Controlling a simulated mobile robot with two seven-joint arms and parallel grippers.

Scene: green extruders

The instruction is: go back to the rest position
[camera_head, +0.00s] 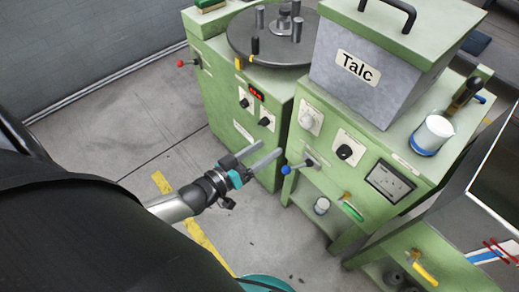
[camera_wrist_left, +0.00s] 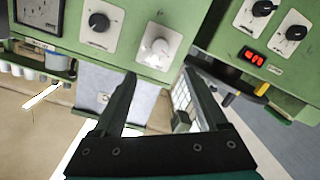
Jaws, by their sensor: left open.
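My left gripper (camera_head: 267,155) reaches in from the lower left in the head view, over the open floor in front of the green machines. Its two fingers are apart and nothing is between them. It is apart from the machines. In the left wrist view the open gripper (camera_wrist_left: 162,80) points towards the green panels, with its dark fingers spread. My right gripper is not in view.
A green machine with a round grey turntable (camera_head: 270,40) stands beside a green bench carrying a grey Talc box (camera_head: 350,75). A blue-ended lever (camera_head: 300,167) sticks out close to the gripper. Grey floor (camera_head: 110,125) is clear at left.

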